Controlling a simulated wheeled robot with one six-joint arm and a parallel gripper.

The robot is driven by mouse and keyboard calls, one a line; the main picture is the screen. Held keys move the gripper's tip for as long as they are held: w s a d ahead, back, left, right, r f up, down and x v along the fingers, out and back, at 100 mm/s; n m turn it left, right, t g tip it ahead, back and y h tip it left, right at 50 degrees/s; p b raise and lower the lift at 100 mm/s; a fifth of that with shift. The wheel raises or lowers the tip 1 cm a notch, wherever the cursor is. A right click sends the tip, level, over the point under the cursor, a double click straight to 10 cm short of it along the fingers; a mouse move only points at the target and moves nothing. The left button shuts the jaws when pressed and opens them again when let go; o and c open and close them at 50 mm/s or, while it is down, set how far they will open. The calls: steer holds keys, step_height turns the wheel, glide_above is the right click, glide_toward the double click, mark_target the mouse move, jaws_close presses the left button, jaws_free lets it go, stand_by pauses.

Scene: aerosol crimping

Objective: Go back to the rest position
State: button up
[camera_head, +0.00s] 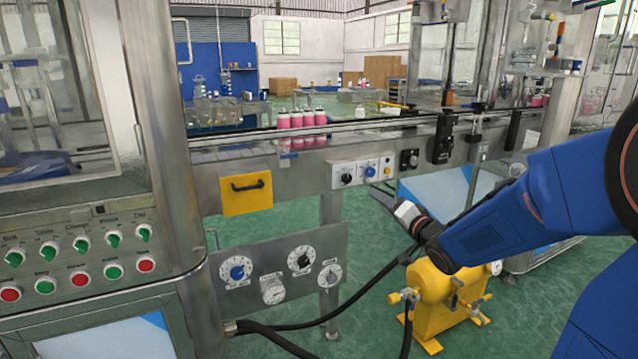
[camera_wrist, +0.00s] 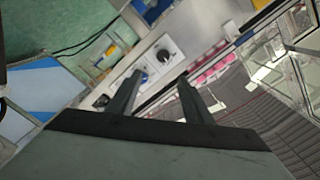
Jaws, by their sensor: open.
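My blue arm reaches in from the right in the head view. My gripper (camera_head: 392,203) is at its end, in front of the conveyor and above the yellow pump unit (camera_head: 437,295). In the wrist view my gripper (camera_wrist: 160,84) shows two dark fingers spread apart with nothing between them. Beyond the fingers is the panel with a black knob (camera_wrist: 163,56). In the head view the gripper is small and partly dark against the machine, apart from the panel.
Pink cans (camera_head: 302,122) stand on the conveyor (camera_head: 400,128). A control cabinet (camera_head: 80,255) stands left, and a gauge panel (camera_head: 283,270) is below. A black hose (camera_head: 350,301) runs to the pump.

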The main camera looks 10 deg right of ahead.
steer(key=s+f+n+g+h, duration=0.1)
steer(key=s+f+n+g, duration=0.1)
steer(key=s, duration=1.1)
steer(key=s+f+n+g+h, duration=0.2)
steer(key=s+f+g, duration=0.2)
steer(key=s, duration=0.9)
steer(key=s+f+n+g+h, duration=0.2)
steer(key=s+g, duration=0.4)
steer(key=s, duration=0.7)
steer(key=shift+d+f+n, duration=0.3)
steer(key=shift+d+f, duration=0.15)
steer(key=shift+f, duration=0.1)
